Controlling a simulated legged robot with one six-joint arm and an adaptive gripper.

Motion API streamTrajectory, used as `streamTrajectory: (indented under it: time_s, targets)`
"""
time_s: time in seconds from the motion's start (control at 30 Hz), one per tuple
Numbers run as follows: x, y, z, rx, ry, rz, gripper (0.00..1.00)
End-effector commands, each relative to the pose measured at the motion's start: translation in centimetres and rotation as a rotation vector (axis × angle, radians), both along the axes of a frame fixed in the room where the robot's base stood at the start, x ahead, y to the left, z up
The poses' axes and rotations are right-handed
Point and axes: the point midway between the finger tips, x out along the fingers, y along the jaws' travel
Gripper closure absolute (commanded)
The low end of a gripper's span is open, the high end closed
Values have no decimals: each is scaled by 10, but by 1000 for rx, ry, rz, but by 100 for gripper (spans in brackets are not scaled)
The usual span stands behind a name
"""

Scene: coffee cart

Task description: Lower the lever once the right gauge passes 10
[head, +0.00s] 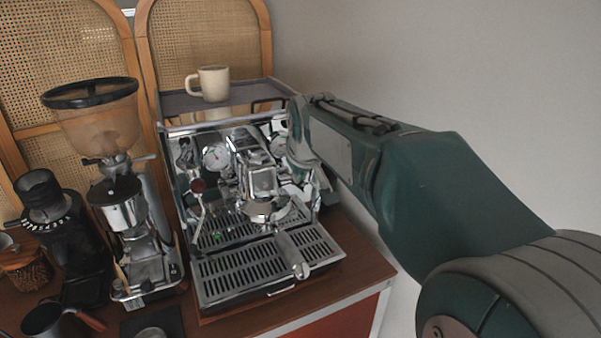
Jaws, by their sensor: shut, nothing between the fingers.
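The chrome espresso machine (255,265) stands on the wooden counter. Its left gauge (216,157) shows a white dial. The right gauge (278,146) sits at the machine's upper right, close to my arm's end; its reading is too small to tell. The brew group (262,182) is in the middle, with the portafilter handle (293,255) pointing forward. The lever is hard to pick out among the chrome parts beside the group. My gripper (300,153) is at the right side of the machine, beside the right gauge, shut and empty; its fingertips are hard to make out.
A grinder with a hopper (100,120) and a smaller black grinder (55,230) stand left of the machine. A cream mug (213,84) sits on the machine's top. A wooden-handled pot (50,320) is at the front left. A bare wall is at right.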

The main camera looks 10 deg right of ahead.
Motion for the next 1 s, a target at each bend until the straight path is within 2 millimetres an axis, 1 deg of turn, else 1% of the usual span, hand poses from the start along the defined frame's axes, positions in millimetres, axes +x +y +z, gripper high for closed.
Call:
streamTrajectory:
  time_s: [0.13,0.4,0.67,0.8,1.0]
  targets:
    - [0,-1,-5,13,-61,0,100]
    - [-8,-2,-19,47,-231,-1,100]
    - [-10,-3,-38,50,-249,-1,100]
    - [-11,-2,-49,69,-320,4,100]
    - [-10,-3,-57,75,-376,-2,100]
